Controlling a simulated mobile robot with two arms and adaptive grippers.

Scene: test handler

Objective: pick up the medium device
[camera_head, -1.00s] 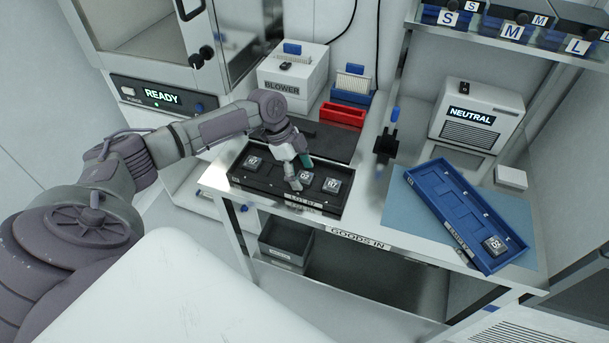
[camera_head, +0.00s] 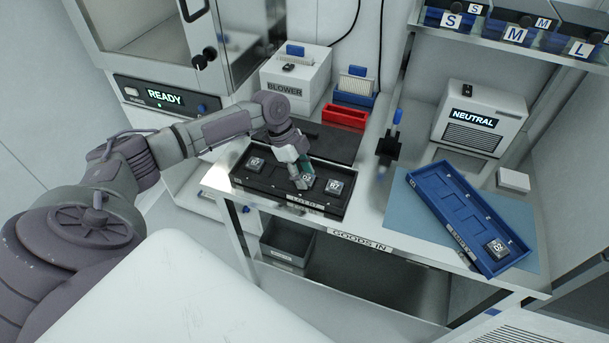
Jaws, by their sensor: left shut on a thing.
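The black tray (camera_head: 268,186) on the bench holds small square grey devices with dark labels. One device (camera_head: 256,164) sits at its left end, a middle device (camera_head: 306,181) sits right of centre, and another device (camera_head: 335,188) sits beside that at the right. My left gripper (camera_head: 302,174) reaches down from above, its fingers shut on the middle device. The fingers partly hide that device, and I cannot tell whether it is clear of the tray floor. My right gripper is not in view.
A blue tray (camera_head: 445,207) on a blue mat (camera_head: 398,215) holds one device (camera_head: 496,248) at its near right end. A blower box (camera_head: 296,78), a red bin (camera_head: 345,116) and a dark stand (camera_head: 388,146) stand behind. A NEUTRAL unit (camera_head: 478,118) stands at the right.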

